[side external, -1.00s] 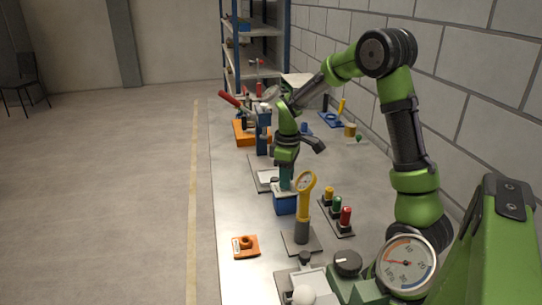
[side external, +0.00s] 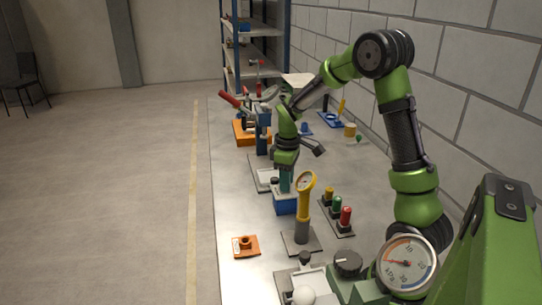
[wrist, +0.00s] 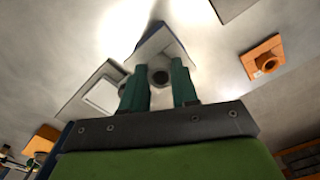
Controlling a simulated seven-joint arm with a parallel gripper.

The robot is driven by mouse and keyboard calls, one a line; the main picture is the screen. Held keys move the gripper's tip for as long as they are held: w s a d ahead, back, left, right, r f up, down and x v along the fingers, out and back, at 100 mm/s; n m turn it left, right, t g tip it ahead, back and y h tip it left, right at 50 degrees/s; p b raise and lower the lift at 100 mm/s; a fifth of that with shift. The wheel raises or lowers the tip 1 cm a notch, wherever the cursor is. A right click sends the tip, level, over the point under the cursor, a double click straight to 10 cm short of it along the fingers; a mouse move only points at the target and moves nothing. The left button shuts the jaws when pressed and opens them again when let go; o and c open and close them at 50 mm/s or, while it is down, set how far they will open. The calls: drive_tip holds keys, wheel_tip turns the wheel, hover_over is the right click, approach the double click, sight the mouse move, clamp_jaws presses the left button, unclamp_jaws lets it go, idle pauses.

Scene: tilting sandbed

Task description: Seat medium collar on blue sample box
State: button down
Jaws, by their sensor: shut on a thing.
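The blue sample box (side external: 285,206) stands on the bench below my gripper, with a pale top. In the wrist view its pale top (wrist: 157,45) shows just beyond the fingertips. My gripper (side external: 284,184) points down over the box. In the wrist view my gripper (wrist: 160,84) has its two green fingers on either side of a small grey round piece with a dark hole, which looks like the collar (wrist: 160,75). The collar is at or just above the box top; I cannot tell whether they touch. In the side view the fingers hide the collar.
A yellow-rimmed gauge on a post (side external: 303,205) stands close in front of the box. An orange block with a round boss (side external: 245,246) lies at the front left. Red, green and yellow buttons (side external: 338,209) stand to the right. A grey plate (side external: 262,181) lies behind the box.

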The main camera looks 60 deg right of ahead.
drive_tip(key=c, duration=0.8)
unclamp_jaws()
wheel_tip(320, 180, up, 17)
drive_tip(key=shift+f, duration=0.1)
